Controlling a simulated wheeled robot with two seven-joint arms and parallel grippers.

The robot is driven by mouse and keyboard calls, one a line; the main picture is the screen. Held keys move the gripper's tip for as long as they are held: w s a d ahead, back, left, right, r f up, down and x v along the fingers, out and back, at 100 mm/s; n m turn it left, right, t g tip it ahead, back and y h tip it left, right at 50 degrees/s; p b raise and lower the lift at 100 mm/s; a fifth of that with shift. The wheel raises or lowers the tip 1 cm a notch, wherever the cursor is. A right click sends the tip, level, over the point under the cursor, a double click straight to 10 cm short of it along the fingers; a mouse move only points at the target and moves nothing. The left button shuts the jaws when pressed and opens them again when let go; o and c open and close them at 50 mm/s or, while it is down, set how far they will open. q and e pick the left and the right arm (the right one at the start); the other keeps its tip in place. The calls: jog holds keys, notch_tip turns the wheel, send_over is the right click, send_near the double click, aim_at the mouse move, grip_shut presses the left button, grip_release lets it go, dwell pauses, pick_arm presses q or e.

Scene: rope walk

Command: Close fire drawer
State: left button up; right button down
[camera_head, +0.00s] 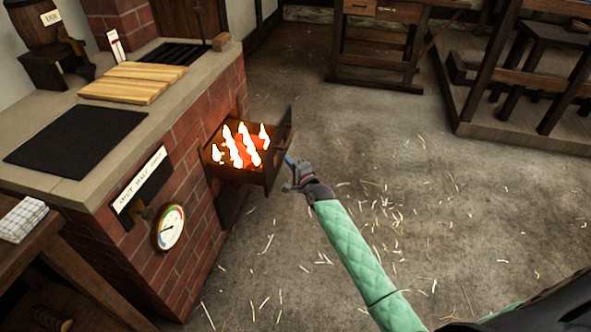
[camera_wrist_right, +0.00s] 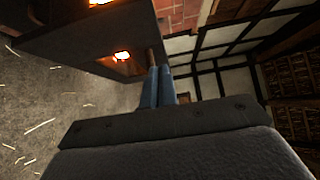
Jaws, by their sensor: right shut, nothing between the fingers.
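The fire drawer (camera_head: 271,176) stands pulled out of the brick stove, with several glowing flames inside it. Its dark front panel faces right, toward my right gripper. My right gripper (camera_head: 291,161) is shut and empty, with its fingertips at or very near the drawer's front; I cannot tell if they touch. In the right wrist view the blue fingers (camera_wrist_right: 158,87) lie together and point toward the dark drawer front (camera_wrist_right: 85,32), with a glow showing past it. My left gripper is not in view.
The brick stove (camera_head: 195,190) carries a wooden slatted board (camera_head: 134,82), a black plate (camera_head: 75,140) and a round gauge (camera_head: 168,228). A wooden table (camera_head: 50,240) stands at the left front. The straw-strewn floor (camera_head: 400,180) right of the drawer is open.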

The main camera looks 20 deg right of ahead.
aim_at(270, 150)
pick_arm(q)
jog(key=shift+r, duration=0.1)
pick_arm(e)
jog(key=shift+w+a, duration=1)
jog(key=shift+w, duration=0.2)
jog(key=shift+w+a, duration=0.95)
jog(key=shift+w, duration=0.25)
